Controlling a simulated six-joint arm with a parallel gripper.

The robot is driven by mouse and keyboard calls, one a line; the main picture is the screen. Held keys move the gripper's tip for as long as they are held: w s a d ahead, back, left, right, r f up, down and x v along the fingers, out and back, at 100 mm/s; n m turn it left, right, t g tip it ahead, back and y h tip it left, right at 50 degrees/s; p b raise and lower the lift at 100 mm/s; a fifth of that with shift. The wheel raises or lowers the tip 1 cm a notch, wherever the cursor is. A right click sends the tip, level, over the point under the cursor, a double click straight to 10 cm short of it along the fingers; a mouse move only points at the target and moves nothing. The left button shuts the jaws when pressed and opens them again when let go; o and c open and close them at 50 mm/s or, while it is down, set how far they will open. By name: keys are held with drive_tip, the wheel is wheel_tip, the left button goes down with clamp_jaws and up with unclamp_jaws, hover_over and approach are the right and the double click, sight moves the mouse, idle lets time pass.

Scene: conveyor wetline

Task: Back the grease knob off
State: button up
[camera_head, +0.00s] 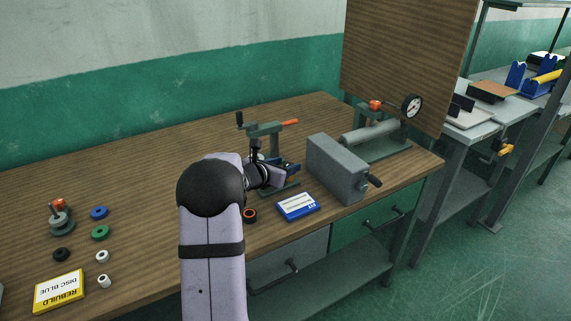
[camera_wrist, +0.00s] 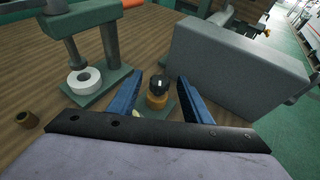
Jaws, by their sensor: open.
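In the wrist view, a small knob (camera_wrist: 158,84) with a black top, a white mark and a brass-orange body stands upright on a small green base (camera_wrist: 170,106). My gripper (camera_wrist: 172,80) is open, with one blue finger on each side of the knob. In the head view, my gripper (camera_head: 285,168) is low over the bench beside the green press, and the knob cannot be made out there.
A green press (camera_head: 262,132) with an orange handle stands close by, with a white ring (camera_wrist: 84,79) on its base. A grey box (camera_head: 338,166) stands close on the right. A blue-and-white card (camera_head: 298,206) lies in front. Small rings and a yellow box (camera_head: 60,290) lie left.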

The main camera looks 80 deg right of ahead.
drive_tip(key=shift+d, duration=0.15)
drive_tip(key=shift+f, duration=0.1)
drive_tip(key=c, duration=1.1)
